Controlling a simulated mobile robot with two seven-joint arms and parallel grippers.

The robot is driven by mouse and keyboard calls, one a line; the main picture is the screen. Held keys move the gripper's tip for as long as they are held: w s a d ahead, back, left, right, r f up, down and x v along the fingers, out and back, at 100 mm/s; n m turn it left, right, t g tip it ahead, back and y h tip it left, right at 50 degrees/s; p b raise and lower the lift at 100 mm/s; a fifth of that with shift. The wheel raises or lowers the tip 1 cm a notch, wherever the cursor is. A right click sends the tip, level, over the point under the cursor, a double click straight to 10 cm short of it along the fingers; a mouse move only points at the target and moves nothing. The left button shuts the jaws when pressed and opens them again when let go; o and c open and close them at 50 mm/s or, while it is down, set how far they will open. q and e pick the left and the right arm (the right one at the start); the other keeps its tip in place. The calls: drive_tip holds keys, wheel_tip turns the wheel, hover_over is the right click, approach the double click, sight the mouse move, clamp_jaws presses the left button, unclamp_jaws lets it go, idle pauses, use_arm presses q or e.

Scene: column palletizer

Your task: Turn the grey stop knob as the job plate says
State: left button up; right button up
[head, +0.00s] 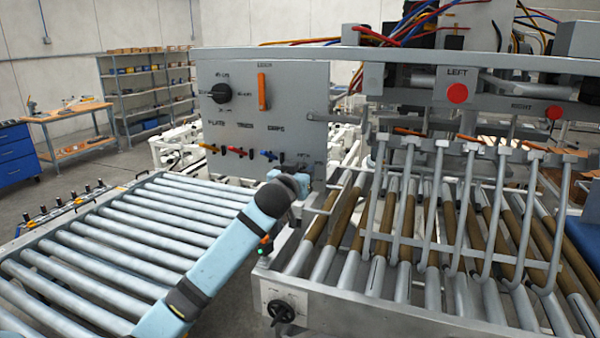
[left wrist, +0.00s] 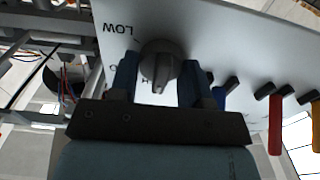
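The grey stop knob (left wrist: 160,62) is in the left wrist view, on a pale panel. Its raised grip bar stands about upright in that picture, with a light mark at its lower end. An upside-down "LOW" label is at its upper left; a partly hidden label starting with H is below it. My left gripper (left wrist: 158,84) has one dark finger on each side of the knob, close to its rim. I cannot tell whether they press on it. In the head view my left gripper (head: 300,182) is at the panel's lower right corner and hides the knob. No job plate is readable. My right gripper is out of view.
The control panel (head: 262,105) carries a black dial (head: 221,93), an orange handle (head: 262,91) and small yellow, red (head: 232,152) and blue levers beside my gripper. A roller conveyor (head: 130,230) lies at left. Curved metal forks and rollers (head: 440,230) fill the right.

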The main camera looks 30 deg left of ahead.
use_arm(q)
drive_tip(key=c, duration=0.3)
drive_tip(key=shift+c, duration=0.2)
drive_tip(key=shift+m, duration=0.3)
drive_tip(key=m, duration=0.5)
drive_tip(key=shift+d, duration=0.1)
drive_tip(key=m, duration=0.6)
drive_tip(key=shift+d+f, duration=0.1)
drive_tip(key=shift+f, duration=0.05)
drive_tip(key=m, duration=0.6)
drive_tip(key=shift+f+m, duration=0.1)
drive_tip(key=shift+m, duration=0.3)
drive_tip(key=m, duration=0.3)
drive_tip(key=shift+f+m, duration=0.1)
drive_tip(key=shift+m, duration=1.2)
